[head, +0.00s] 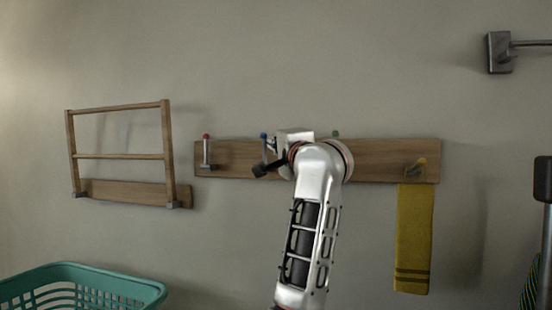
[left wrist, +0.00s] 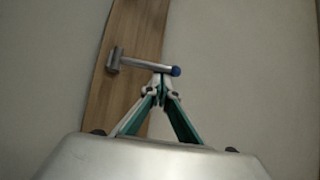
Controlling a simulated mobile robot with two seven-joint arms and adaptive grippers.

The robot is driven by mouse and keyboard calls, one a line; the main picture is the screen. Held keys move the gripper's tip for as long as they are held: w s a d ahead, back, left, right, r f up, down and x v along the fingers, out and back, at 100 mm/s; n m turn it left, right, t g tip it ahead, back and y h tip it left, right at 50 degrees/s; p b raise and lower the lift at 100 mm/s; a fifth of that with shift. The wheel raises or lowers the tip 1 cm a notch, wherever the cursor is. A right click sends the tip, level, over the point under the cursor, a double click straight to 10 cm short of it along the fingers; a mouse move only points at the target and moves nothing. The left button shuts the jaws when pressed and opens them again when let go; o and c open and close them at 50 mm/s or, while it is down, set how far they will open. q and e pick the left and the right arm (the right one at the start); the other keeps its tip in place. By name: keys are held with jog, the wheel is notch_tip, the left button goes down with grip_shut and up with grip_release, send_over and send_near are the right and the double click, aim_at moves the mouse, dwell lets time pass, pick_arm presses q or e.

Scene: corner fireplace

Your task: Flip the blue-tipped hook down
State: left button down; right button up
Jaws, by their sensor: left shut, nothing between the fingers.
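The blue-tipped hook (head: 263,137) stands upright on the wooden wall rack (head: 375,160), and its lower part is partly covered by my arm in the head view. In the left wrist view the hook (left wrist: 145,66) shows as a grey shaft with a blue ball end on a grey mount. My left gripper (left wrist: 162,82) is shut and empty, its fingertips right at the shaft near the blue end; I cannot tell if they touch. In the head view the left gripper (head: 272,146) is beside the hook, mostly hidden by my wrist. My right gripper is not in view.
A red-tipped hook (head: 206,150) stands upright at the rack's left. A green tip (head: 336,134) shows behind my wrist. A yellow cloth (head: 414,240) hangs below the yellow-tipped hook (head: 416,168). A wooden frame (head: 118,155) is left, above a teal basket (head: 90,290).

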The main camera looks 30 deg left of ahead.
pick_arm(q)
jog(key=s+n+y+b, duration=0.1)
jog(key=n+y+b, duration=0.1)
jog(key=b, duration=0.1)
jog(key=f+n+y+b, duration=0.1)
jog(key=n+y+b, duration=0.1)
jog(key=b, duration=0.2)
jog(key=s+f+n+y+b, duration=0.1)
jog(key=n+y+b, duration=0.1)
jog(key=b, duration=0.1)
jog(key=shift+s+d+n, duration=0.3)
jog(key=shift+s+d, duration=0.05)
send_near(263, 141)
jog(key=w+v, duration=0.1)
jog(key=v, duration=0.4)
jog(key=shift+v, duration=1.15)
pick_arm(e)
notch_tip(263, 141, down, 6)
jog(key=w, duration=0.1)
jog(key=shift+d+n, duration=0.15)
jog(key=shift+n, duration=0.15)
pick_arm(q)
jog(key=shift+s+a+f, duration=0.1)
jog(key=shift+a+f, duration=0.05)
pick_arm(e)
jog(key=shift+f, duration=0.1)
